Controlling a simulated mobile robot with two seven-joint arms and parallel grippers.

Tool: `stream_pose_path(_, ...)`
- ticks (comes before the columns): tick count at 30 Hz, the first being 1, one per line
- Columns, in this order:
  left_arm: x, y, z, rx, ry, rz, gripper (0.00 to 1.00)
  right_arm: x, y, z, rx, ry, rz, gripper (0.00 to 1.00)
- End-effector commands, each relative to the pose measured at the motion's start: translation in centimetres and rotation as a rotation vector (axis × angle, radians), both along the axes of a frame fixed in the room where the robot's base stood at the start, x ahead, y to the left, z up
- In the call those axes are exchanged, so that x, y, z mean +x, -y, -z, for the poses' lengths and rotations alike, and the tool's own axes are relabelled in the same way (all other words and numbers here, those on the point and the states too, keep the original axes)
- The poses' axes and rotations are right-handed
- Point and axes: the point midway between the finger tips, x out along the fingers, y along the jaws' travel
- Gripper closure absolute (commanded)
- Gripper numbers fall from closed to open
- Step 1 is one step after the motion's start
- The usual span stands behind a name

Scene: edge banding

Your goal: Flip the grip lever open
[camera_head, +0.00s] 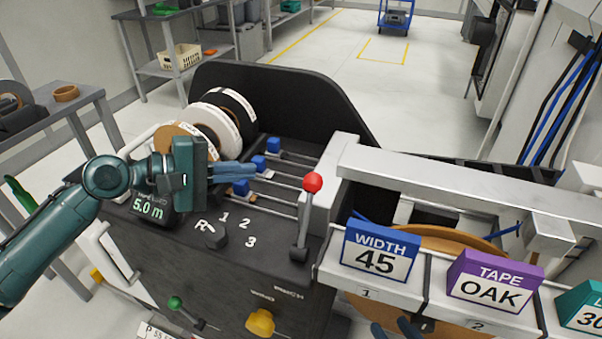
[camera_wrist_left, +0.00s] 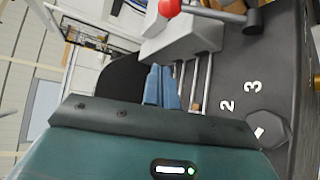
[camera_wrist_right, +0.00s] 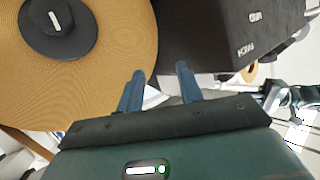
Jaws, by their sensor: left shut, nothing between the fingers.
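A lever with a red ball knob (camera_head: 312,183) stands nearly upright on the black machine top. Its red ball also shows at the top of the left wrist view (camera_wrist_left: 169,8). I cannot tell for sure whether it is the grip lever. My left gripper (camera_head: 252,170) is shut and empty above the guide rods and blue blocks, left of the red ball and apart from it. Its fingers touch each other in the left wrist view (camera_wrist_left: 162,88). My right gripper (camera_head: 398,330) is low at the bottom edge; the right wrist view (camera_wrist_right: 158,82) shows its fingers apart and empty.
A black dial (camera_head: 216,237) marked 1, 2, 3 sits left of the lever. A green knob (camera_head: 175,303) and a yellow knob (camera_head: 260,322) are on the front. Tape rolls (camera_head: 215,122) stand behind my left gripper. A metal beam (camera_head: 450,190) and a WIDTH 45 sign (camera_head: 378,255) lie right.

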Motion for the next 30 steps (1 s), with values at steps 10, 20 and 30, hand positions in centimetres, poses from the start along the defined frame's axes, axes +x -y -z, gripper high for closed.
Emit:
stream_pose_path(10, 0.8, 1.6, 0.4, -0.003, 0.001, 0.001, 1.00, 0.0, -0.1, 0.0, 0.004, -0.002, 0.002, 0.64)
stream_pose_path(20, 3.8, 7.6, 2.2, -0.004, 0.003, 0.002, 1.00, -0.1, -0.1, 0.3, 0.005, -0.011, 0.002, 0.64)
stream_pose_path(30, 1.2, 9.3, 1.6, 0.001, 0.002, 0.001, 1.00, -0.1, -0.3, 0.4, 0.005, -0.039, -0.003, 0.64)
